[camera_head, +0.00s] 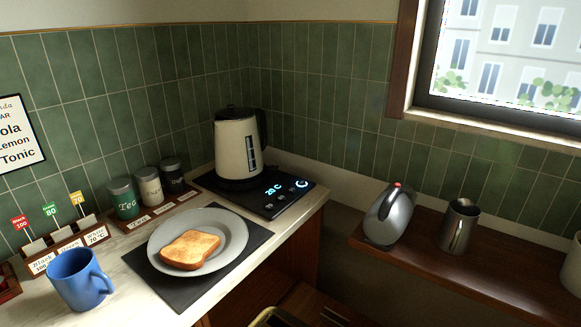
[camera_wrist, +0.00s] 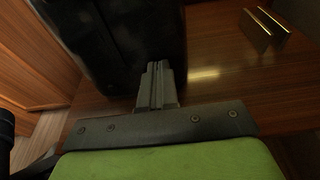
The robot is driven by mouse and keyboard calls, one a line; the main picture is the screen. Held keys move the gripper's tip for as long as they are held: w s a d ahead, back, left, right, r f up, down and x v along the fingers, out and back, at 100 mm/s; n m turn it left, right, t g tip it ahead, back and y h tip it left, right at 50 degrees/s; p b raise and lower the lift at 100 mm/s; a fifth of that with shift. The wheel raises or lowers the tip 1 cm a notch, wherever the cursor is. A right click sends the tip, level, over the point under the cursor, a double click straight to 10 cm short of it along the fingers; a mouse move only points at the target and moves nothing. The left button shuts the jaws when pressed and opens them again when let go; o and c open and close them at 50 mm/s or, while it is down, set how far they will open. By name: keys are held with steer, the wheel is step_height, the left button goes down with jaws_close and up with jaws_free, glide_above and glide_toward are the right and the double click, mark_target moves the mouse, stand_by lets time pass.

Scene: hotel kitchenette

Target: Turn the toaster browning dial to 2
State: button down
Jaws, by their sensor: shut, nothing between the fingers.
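No toaster and no browning dial can be made out in the head view. My gripper (camera_wrist: 157,72) shows in the wrist view with its two grey fingers together and nothing between them. It points toward brown wood panels. A large dark box-like thing (camera_wrist: 115,40) stands just beyond and left of the fingertips; I cannot tell what it is, and no dial shows on it. My gripper does not clearly show in the head view.
The counter holds a blue mug (camera_head: 78,280), a plate (camera_head: 236,238) with toast (camera_head: 190,249), canisters (camera_head: 124,198) and a kettle (camera_head: 238,145) on a black base (camera_head: 272,204). A wooden shelf (camera_head: 490,270) at right holds metal jugs (camera_head: 459,228). Brass handles (camera_wrist: 265,27) show in the wrist view.

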steer(key=shift+s+f, duration=0.1)
steer(key=shift+f, duration=0.05)
steer(key=shift+s+a, duration=0.45)
steer(key=shift+s, duration=0.15)
steer(key=shift+r+p, duration=0.3)
steer(key=shift+r, duration=0.2)
steer(key=s+d, duration=0.2)
steer(key=d, duration=0.1)
steer(key=s+d, duration=0.1)
steer(key=shift+s+d+b, duration=0.25)
steer(key=shift+d+b, duration=0.05)
steer(key=shift+d, duration=0.1)
